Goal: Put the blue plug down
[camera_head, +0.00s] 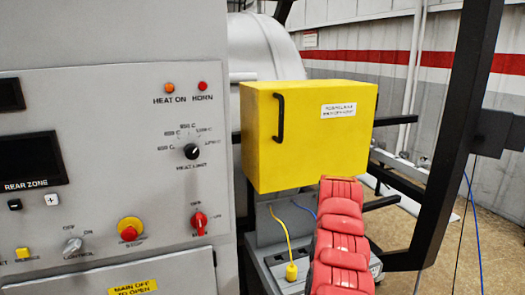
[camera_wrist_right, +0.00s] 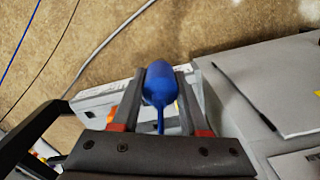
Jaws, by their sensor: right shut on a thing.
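The blue plug (camera_wrist_right: 158,85) is between the two fingers of my right gripper (camera_wrist_right: 160,76) in the right wrist view. The fingers are shut on it, and its thin blue stem or cord (camera_wrist_right: 160,121) runs back toward the palm. Below the plug the wrist view shows a grey surface and the floor; its height above them is unclear. In the head view my red right arm (camera_head: 340,235) reaches in front of the grey unit and hides the gripper and plug. A short piece of blue cord (camera_head: 304,209) shows beside the arm. My left gripper is not in view.
A yellow plug (camera_head: 291,271) with a yellow cord stands on a grey unit (camera_head: 262,262). A yellow box (camera_head: 300,135) with a black handle hangs above. The control panel (camera_head: 110,180) is at left, and a black frame post (camera_head: 450,150) is at right.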

